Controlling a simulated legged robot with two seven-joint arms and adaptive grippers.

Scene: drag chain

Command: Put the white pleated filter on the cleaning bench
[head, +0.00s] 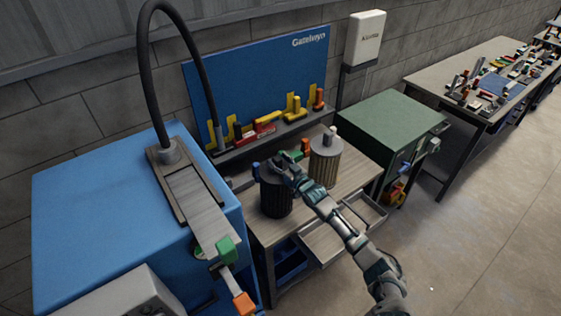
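A light beige-grey pleated filter (325,163), the palest of the filters in view, stands upright on the wooden-topped bench (350,178), with a pale knob on top. A black pleated filter (276,198) stands upright to its left, nearer to me. My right gripper (279,168) is at the top of the black filter, to the left of the pale one. It overlaps the black filter's top, and I cannot tell whether its fingers are closed on it. My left gripper is not in view.
A blue cabinet (90,200) with a black hose (200,60) stands at the left. A blue panel (260,75) and a shelf of coloured parts back the bench. An open drawer (330,235) juts out in front. A green cabinet (390,120) and a cluttered table (440,82) stand right.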

